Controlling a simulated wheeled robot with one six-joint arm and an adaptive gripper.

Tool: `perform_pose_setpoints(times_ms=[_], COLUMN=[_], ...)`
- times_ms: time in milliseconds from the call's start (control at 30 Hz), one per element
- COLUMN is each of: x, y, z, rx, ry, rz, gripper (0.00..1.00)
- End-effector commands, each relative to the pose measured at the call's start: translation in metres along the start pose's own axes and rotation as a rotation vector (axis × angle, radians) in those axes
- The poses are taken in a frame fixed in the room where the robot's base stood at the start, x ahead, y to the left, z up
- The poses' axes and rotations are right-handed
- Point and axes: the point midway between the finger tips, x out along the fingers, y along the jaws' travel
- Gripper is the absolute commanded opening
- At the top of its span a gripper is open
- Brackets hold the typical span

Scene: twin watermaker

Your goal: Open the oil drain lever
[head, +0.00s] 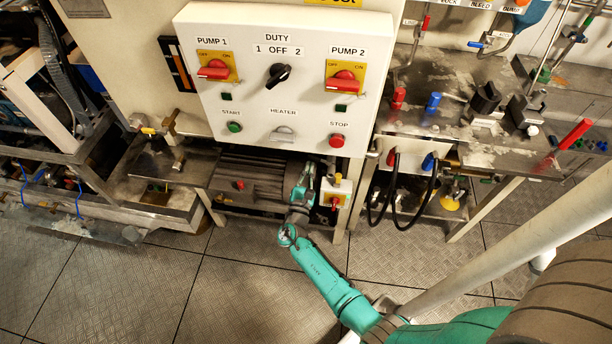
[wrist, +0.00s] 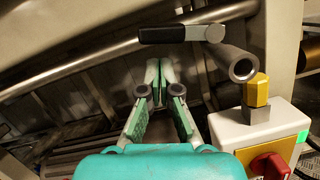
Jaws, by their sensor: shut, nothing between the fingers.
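A lever with a black handle (wrist: 162,35) and a grey metal end lies roughly level across the top of the wrist view, beside an open pipe end (wrist: 243,68). No label on it is readable. My gripper (wrist: 159,72) is shut and empty, its fingertips just below the black handle in the picture. I cannot tell whether they touch it. In the head view my gripper (head: 305,168) reaches in below the white control panel (head: 300,50), by the dark ribbed motor. I cannot make out the lever in that view.
A white box with a red knob (wrist: 270,165) and a yellow-capped post (wrist: 258,92) stands close right of my gripper; the box also shows in the head view (head: 326,188). A metal pipe (wrist: 100,67) crosses behind. Open floor (head: 240,290) lies in front.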

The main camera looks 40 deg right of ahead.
Motion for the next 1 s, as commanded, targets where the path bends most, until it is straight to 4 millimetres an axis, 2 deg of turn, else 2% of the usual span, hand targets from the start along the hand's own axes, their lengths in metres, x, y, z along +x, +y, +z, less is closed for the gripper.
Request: perform_pose_setpoints(times_ms=[200,1000], x=[0.002,0.004], y=[0.000,0.002], z=[0.011,0.015], rx=[0.000,0.067], ry=[0.001,0.000], rz=[0.000,-0.016], gripper=[0.00,0.00])
